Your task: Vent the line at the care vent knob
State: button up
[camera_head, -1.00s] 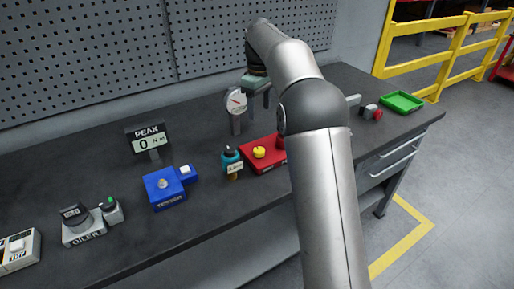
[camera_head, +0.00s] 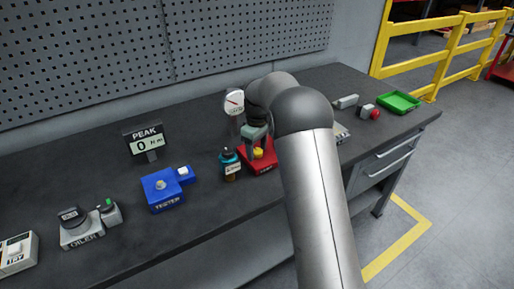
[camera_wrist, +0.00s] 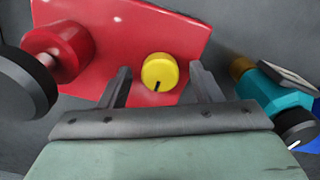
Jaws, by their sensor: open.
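A yellow round knob (camera_wrist: 159,72) with a dark mark on its rim sits on a red base plate (camera_wrist: 135,25). The knob also shows in the head view (camera_head: 258,153), partly covered by my gripper. My gripper (camera_wrist: 160,80) is open, with one finger on each side of the knob in the wrist view. Whether the fingers touch it or reach its depth I cannot tell. In the head view, my gripper (camera_head: 256,147) is over the red base (camera_head: 262,166). A red knob-like part with a dark disc (camera_wrist: 57,52) stands left of the yellow knob.
A blue tester (camera_head: 163,190), a PEAK display (camera_head: 147,139) and an oiler (camera_head: 88,226) are to the left. A green tray (camera_head: 400,103) and a red button (camera_head: 374,114) are to the right.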

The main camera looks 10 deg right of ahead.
jog(key=c, duration=1)
jog(key=m, duration=1.3)
jog(key=shift+a+r+p, duration=0.1)
jog(key=shift+p, duration=0.3)
jog(key=shift+w+m, duration=0.1)
jog(key=shift+m, duration=2.1)
